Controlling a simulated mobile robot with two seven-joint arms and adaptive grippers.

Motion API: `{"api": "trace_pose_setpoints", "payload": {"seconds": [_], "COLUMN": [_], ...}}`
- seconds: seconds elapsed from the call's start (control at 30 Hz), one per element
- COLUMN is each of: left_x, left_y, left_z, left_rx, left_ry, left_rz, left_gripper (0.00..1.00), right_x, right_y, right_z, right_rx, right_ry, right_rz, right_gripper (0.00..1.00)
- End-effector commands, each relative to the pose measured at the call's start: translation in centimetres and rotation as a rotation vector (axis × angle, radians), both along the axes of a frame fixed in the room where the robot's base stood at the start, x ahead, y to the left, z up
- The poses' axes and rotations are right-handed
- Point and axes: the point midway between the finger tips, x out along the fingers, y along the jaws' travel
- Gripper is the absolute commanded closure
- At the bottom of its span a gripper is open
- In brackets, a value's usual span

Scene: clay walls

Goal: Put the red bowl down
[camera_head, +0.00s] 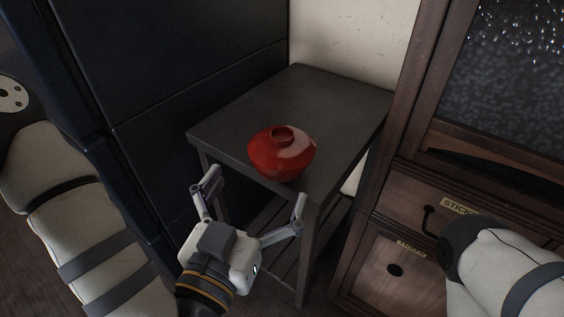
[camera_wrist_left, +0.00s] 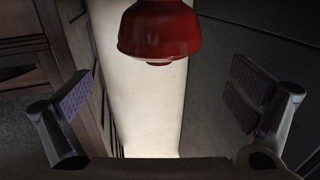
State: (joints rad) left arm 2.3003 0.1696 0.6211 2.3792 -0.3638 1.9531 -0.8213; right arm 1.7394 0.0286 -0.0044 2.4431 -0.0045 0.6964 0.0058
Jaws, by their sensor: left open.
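The red bowl (camera_head: 281,154), with a lid-like top and a round knob, sits on the dark side table (camera_head: 331,98), near its front edge. My left gripper (camera_head: 252,203) is open and empty in front of the table, a little short of the bowl and apart from it. In the left wrist view the red bowl (camera_wrist_left: 159,32) shows at the top centre, beyond and between the spread fingers (camera_wrist_left: 168,105). My right gripper is not seen; only part of my right arm shows at the lower right.
A dark panelled cabinet (camera_head: 190,50) stands left of the table. A wooden cabinet with labelled drawers (camera_head: 400,262) and a black handle stands close on the right. The table top behind the bowl is clear. A slatted lower shelf (camera_head: 265,240) is under it.

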Motion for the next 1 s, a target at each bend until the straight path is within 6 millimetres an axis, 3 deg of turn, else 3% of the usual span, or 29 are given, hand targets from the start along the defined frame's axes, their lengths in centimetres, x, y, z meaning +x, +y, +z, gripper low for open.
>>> {"api": "trace_pose_setpoints", "payload": {"seconds": [0.43, 0.73, 0.97, 1.0], "left_x": [6.9, 7.8, 7.7, 7.7], "left_y": [-2.5, -2.8, -2.8, -2.8], "left_z": [-0.7, -0.6, -0.6, -0.6], "left_rx": [0.001, 0.001, 0.003, 0.003], "left_ry": [0.005, 0.007, 0.008, 0.008], "left_rz": [0.005, 0.001, 0.001, 0.001], "left_gripper": [0.0, 0.0, 0.52, 0.53], "right_x": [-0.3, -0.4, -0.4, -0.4], "right_y": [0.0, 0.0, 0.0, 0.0], "right_z": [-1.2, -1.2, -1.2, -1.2], "right_rx": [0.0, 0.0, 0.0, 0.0], "right_ry": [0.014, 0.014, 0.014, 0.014], "right_rz": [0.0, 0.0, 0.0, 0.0], "right_gripper": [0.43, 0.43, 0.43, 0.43]}}
